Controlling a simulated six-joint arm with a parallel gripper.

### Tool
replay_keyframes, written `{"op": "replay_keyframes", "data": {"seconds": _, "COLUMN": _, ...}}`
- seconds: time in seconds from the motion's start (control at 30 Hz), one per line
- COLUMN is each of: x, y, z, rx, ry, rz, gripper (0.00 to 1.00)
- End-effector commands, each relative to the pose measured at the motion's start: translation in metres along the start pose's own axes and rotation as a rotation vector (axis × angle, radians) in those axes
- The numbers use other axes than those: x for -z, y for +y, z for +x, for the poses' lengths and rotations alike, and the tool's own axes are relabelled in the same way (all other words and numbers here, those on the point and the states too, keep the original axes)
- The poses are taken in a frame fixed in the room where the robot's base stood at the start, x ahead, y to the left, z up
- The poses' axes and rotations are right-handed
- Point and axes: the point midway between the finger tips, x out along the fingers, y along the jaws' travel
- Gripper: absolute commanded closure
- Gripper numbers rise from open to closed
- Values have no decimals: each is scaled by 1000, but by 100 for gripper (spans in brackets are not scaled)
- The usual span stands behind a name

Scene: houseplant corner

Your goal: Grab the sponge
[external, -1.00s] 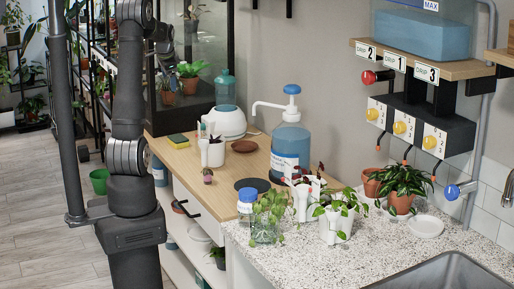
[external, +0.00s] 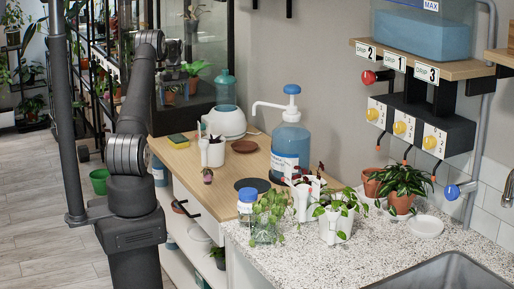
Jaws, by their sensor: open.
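The sponge (external: 179,141) is a small yellow block with a dark green top. It lies flat on the wooden counter (external: 222,180), near its back left end. Nothing touches it from above. My arm stands to the left of the counter, with its upper link raised and its elbow near the top of the picture.
A white round appliance (external: 224,122) and a white pot (external: 212,152) stand right of the sponge. A brown saucer (external: 244,147) and a blue pump bottle (external: 290,150) are farther right. A glass cabinet rises behind. The counter left of the sponge is narrow.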

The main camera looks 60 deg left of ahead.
Motion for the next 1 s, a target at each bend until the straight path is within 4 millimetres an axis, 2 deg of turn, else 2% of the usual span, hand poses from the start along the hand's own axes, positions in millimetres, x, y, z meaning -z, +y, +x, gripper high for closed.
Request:
{"op": "replay_keyframes", "data": {"seconds": 0.17, "x": 2, "y": 1, "z": 14, "rx": 7, "ry": -12, "rz": -59, "gripper": 15}}
{"op": "replay_keyframes", "data": {"seconds": 0.6, "x": 1, "y": 1, "z": 104, "rx": 8, "ry": -12, "rz": -57, "gripper": 15}}
{"op": "replay_keyframes", "data": {"seconds": 0.7, "x": 1, "y": 1, "z": 118, "rx": 7, "ry": -11, "rz": -56, "gripper": 15}}
{"op": "replay_keyframes", "data": {"seconds": 1.0, "x": -1, "y": 2, "z": 136, "rx": 7, "ry": -11, "rz": -55, "gripper": 15}}
